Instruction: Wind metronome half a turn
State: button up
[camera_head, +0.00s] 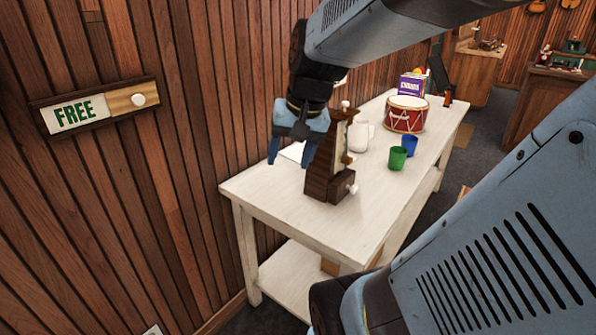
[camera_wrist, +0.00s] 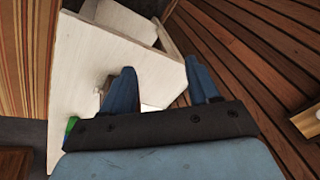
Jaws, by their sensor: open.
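A dark brown wooden metronome (camera_head: 325,180) stands upright on the near end of the white table (camera_head: 258,190). A white knob (camera_head: 351,189) sticks out low on its right side, and a small light knob shows at its top. My gripper (camera_head: 291,156) points down at the metronome's upper left, with its two blue fingers spread and empty. In the wrist view my gripper (camera_wrist: 162,70) is open, with the pale table top (camera_wrist: 72,75) beyond the fingers. I cannot clearly make out the metronome there.
A white jug (camera_head: 362,135), a green cup (camera_head: 397,158), a blue cup (camera_head: 409,145) and a red drum (camera_head: 405,115) stand farther along the table. A plank wall (camera_head: 190,120) with a FREE sign (camera_head: 75,113) borders the left. The table's front right area is clear.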

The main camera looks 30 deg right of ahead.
jog(key=w+d+f+m+y, duration=0.3)
jog(key=w+d+f+m, duration=0.25)
jog(key=d+m, duration=0.2)
jog(key=m+t+y, duration=0.1)
jog(key=m+t, duration=0.8)
jog(key=m, duration=1.1)
send_near(356, 190)
jog(key=shift+n, duration=0.25)
jog(key=x, duration=0.9)
jog(key=shift+f, duration=0.1)
jog(key=c, duration=1)
